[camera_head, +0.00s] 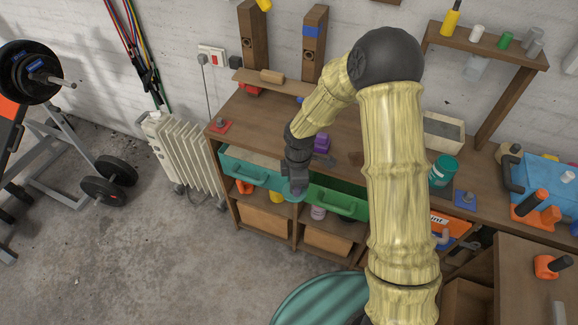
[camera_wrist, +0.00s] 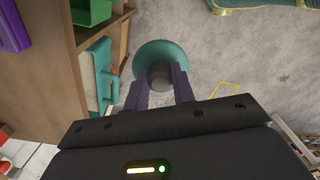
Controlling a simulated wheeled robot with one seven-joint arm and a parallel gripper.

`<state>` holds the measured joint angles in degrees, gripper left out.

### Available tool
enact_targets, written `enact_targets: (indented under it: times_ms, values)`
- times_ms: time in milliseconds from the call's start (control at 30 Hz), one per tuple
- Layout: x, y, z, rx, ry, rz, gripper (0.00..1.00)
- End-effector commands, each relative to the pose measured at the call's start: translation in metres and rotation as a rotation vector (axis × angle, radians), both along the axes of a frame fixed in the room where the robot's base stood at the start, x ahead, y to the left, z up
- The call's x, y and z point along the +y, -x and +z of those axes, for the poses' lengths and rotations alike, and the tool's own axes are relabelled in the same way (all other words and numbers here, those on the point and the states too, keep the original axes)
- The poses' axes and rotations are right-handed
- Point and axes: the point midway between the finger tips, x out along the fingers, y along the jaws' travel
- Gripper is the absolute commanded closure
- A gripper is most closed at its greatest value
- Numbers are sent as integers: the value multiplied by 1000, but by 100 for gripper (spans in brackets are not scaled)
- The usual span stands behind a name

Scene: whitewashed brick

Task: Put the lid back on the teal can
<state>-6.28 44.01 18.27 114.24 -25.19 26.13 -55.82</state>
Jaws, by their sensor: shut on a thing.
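The lid (camera_wrist: 143,59) is a round teal disc with a dark grey knob. My gripper (camera_wrist: 160,88) is shut on the knob, with a finger on each side. In the head view the lid (camera_head: 291,193) hangs in front of the workbench, by the two drawers, and my gripper (camera_head: 297,181) partly hides it. The teal can (camera_head: 441,174) stands upright on the workbench (camera_head: 350,150) to the right of my arm, well apart from the lid. Its top looks dark and uncovered.
A teal drawer (camera_head: 238,175) and a green drawer (camera_head: 345,209) stand pulled out near my gripper. A large teal round object (camera_head: 310,302) is on the floor.

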Motion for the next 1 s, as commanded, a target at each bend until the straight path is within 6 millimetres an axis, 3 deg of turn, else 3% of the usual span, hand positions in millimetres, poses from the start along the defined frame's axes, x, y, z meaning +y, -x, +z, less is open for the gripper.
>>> enact_targets:
  times_ms: [267,800,1000]
  values:
    - [-35,-8,-25,15,4,-400,97]
    - [-133,-16,-83,16,32,-1457,97]
    - [-156,-15,-95,7,37,-1690,97]
